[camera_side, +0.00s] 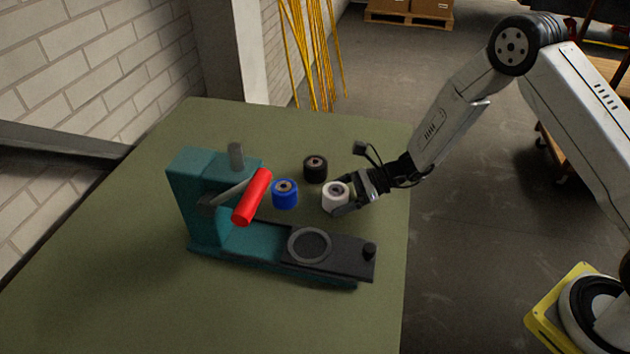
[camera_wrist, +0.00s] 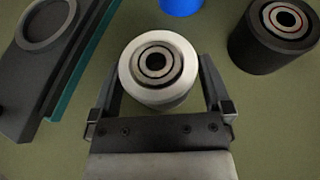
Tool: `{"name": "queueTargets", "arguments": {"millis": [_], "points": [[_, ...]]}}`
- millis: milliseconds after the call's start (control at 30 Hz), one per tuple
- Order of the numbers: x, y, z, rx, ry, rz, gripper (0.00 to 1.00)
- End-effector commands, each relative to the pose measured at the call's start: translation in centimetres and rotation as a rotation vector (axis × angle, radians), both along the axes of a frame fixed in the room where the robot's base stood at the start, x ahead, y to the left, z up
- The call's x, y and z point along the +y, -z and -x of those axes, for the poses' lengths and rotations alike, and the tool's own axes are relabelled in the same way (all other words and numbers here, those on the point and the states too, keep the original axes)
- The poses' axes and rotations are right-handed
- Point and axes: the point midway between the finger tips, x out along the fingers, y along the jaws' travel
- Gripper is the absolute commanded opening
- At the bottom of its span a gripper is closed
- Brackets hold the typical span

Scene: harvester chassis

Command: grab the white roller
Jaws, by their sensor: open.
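The white roller (camera_side: 334,193) stands upright on the green table, near its right side. It has a dark round centre on top. My gripper (camera_side: 345,201) reaches in low from the right, at the roller. In the wrist view the white roller (camera_wrist: 158,70) sits between the two fingers of my gripper (camera_wrist: 160,82), one finger on each side. The fingers are open, with a narrow gap visible on each side of the roller. The lower parts of the fingertips are partly hidden by the roller in the side view.
A blue roller (camera_side: 285,194) and a black roller (camera_side: 315,169) stand close by, left and behind. A teal press (camera_side: 203,208) with a red handle (camera_side: 252,196) and a dark base plate (camera_side: 345,259) stands to the left and front. The table's right edge lies under my arm.

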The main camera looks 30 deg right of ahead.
Motion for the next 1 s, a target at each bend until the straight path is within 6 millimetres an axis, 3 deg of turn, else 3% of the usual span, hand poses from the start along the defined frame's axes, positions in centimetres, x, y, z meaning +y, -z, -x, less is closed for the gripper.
{"name": "queueTargets", "arguments": {"millis": [133, 167, 400, 767, 1000], "points": [[0.0, 0.0, 0.0, 0.000, 0.000, 0.000, 1.00], [0.0, 0.0, 0.0, 0.000, 0.000, 0.000, 0.94], [0.0, 0.0, 0.0, 0.000, 0.000, 0.000, 0.20], [0.0, -0.3, 0.0, -0.002, -0.001, -0.001, 0.20], [0.0, -1.5, -0.1, -0.005, -0.001, 0.000, 0.20]]}}
